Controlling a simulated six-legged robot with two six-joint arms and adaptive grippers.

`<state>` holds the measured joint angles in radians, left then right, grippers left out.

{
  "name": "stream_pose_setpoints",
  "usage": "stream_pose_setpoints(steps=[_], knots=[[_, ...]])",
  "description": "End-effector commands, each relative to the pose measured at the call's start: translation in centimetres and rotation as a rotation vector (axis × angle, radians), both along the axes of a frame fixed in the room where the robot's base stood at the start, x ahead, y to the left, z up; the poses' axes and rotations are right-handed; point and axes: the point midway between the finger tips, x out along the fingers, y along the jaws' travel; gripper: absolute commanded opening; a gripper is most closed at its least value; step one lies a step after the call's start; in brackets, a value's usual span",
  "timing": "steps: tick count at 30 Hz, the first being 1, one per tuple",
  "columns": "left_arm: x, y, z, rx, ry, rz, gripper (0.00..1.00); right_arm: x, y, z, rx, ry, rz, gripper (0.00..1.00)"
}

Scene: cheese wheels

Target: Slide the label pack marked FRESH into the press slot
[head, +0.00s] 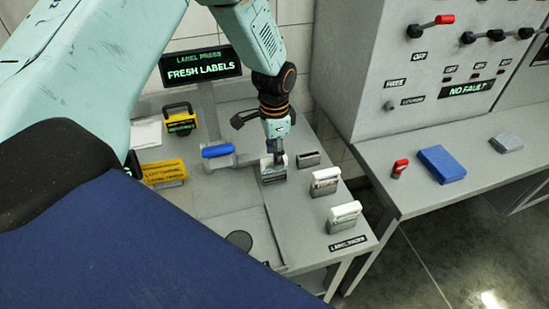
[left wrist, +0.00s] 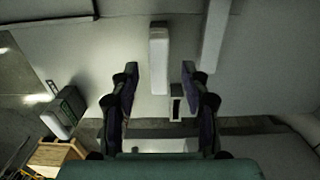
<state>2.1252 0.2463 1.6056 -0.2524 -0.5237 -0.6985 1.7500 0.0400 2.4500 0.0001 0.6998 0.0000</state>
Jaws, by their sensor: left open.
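My left gripper (head: 275,150) points down at the grey label press, directly over a white-topped label pack (head: 273,170) in a dark holder. In the left wrist view my open fingers (left wrist: 160,80) stand apart, with a long white block (left wrist: 158,45) ahead between their tips; whether they touch it I cannot tell. Two more white-topped packs, a middle one (head: 325,182) and a front one (head: 344,216), stand to the right in holders. Their markings are too small to read. A dark empty-looking holder (head: 308,159) sits just right of the gripper; I cannot tell whether it is the press slot.
A screen (head: 201,66) reads LABEL PRESS, FRESH LABELS. A blue-handled part (head: 218,151) lies left of the gripper. A yellow sign (head: 164,172) and a yellow-black tag (head: 180,119) stand further left. A lever cabinet (head: 415,60) and a blue block (head: 442,165) are on the right bench.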

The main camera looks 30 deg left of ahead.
Motion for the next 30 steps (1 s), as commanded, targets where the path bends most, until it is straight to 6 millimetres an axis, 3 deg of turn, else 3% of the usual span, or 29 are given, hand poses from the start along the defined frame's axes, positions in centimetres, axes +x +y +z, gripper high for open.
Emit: stream_pose_setpoints(steps=[6,13,19,30], knots=[[0.1,0.0,4.9,0.000,-0.005,0.002,0.46,0.0,0.0,0.0,0.000,0.000,0.000,0.40],[0.1,0.1,8.3,-0.001,-0.002,0.001,0.46,0.0,0.0,0.0,0.000,0.000,0.000,0.40],[0.0,0.1,9.4,-0.001,-0.001,0.001,0.46,0.0,0.0,0.0,0.000,0.000,0.000,0.40],[0.0,0.1,9.4,-0.001,-0.001,0.001,0.46,0.0,0.0,0.0,0.000,0.000,0.000,0.40]])
